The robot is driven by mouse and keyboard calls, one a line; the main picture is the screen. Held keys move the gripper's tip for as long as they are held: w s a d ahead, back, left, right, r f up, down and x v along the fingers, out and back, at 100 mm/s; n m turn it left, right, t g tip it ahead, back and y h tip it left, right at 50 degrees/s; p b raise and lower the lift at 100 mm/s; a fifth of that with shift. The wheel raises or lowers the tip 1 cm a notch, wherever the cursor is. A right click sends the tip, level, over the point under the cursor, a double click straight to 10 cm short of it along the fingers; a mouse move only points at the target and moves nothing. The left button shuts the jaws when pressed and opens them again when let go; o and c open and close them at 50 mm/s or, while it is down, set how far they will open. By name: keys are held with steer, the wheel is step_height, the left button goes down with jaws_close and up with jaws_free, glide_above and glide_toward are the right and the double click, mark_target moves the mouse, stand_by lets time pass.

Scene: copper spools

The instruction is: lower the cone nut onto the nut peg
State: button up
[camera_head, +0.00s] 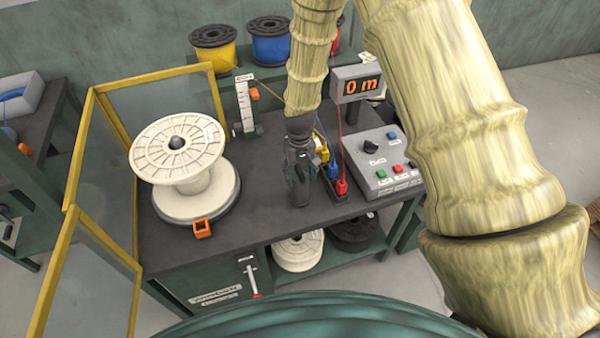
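My gripper (299,190) is dark and points down over the middle of the black-topped bench, left of a row of coloured plugs. Its fingers look close together, but they are dark on dark, and I cannot tell whether they hold anything. I cannot make out a cone nut at the fingertips. The nut peg is not distinguishable either; the gripper may hide it. A dark rounded tip (177,142) shows at the hub of the white spool; I cannot tell whether it is a nut or the shaft end.
The white spool (183,188) stands on a round base at the bench's left, by yellow-framed guards (92,130). An orange block (202,228) sits in front. A control box (382,160) and "0 m" display (358,84) stand right. Yellow (215,50) and blue (270,42) spools stand behind.

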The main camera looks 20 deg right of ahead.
steer(key=shift+o, duration=1)
step_height(320, 180, up, 12)
stand_by(0.6)
steer(key=s+f+b, duration=0.1)
steer(key=s+f, duration=0.7)
steer(key=f, duration=0.5)
steer(key=s+d+f+b, duration=0.1)
steer(key=s+f, duration=0.7)
steer(key=s, duration=0.6)
steer(key=s+d+f+b, duration=0.1)
steer(key=s+d+f, duration=0.1)
steer(key=s+f, duration=0.7)
steer(key=s, duration=0.5)
steer(key=shift+s+d+m, duration=0.15)
steer(key=shift+d+m, duration=0.05)
steer(key=shift+m, duration=0.1)
